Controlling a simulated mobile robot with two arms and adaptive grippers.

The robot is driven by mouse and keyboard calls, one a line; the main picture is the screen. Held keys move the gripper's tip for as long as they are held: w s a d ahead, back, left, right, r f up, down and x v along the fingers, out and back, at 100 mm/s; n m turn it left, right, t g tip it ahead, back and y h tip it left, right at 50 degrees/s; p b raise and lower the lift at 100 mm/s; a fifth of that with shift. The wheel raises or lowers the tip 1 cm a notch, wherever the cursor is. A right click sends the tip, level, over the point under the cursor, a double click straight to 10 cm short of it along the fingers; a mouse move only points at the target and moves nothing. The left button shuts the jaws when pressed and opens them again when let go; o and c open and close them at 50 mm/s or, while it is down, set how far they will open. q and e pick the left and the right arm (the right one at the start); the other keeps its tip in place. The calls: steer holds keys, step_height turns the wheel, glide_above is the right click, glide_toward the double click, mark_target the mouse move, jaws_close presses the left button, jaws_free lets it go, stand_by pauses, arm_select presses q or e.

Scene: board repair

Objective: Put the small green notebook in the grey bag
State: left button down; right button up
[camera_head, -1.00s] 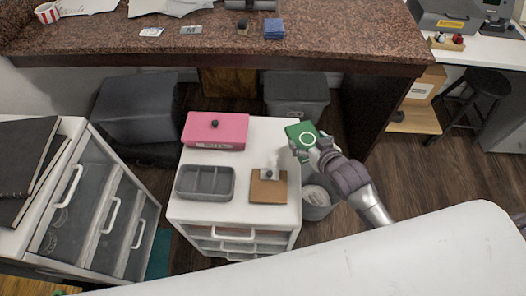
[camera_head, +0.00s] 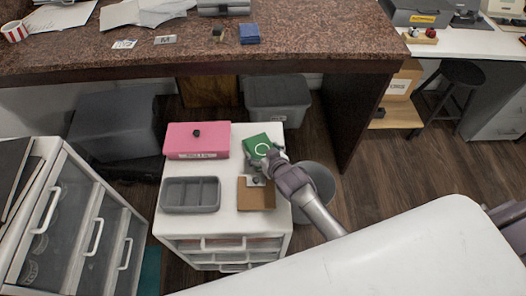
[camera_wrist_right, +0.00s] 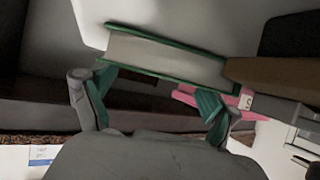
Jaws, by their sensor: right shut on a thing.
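The small green notebook (camera_head: 261,145), with a pale ring on its cover, is over the back right part of the white drawer cabinet's top. My right gripper (camera_head: 264,159) is shut on it. The right wrist view shows the notebook's green cover edges and pale pages (camera_wrist_right: 165,56) at the fingertips. I cannot tell whether the notebook touches the cabinet top. No grey bag is clearly recognisable. A dark grey bulky object (camera_head: 112,128) is on the floor at left, and a grey lidded bin (camera_head: 277,98) stands behind the cabinet. My left gripper is not in view.
The white cabinet (camera_head: 225,222) holds a pink box (camera_head: 196,141), a grey divided tray (camera_head: 190,195) and a brown board (camera_head: 256,195) near my gripper. A grey round bin (camera_head: 318,178) stands right of it. A granite-topped desk (camera_head: 290,38) spans the back.

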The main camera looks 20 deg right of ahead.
steer(key=o, duration=0.9)
steer(key=shift+f, duration=0.15)
steer(key=shift+c, duration=0.2)
steer(key=shift+o, duration=0.7)
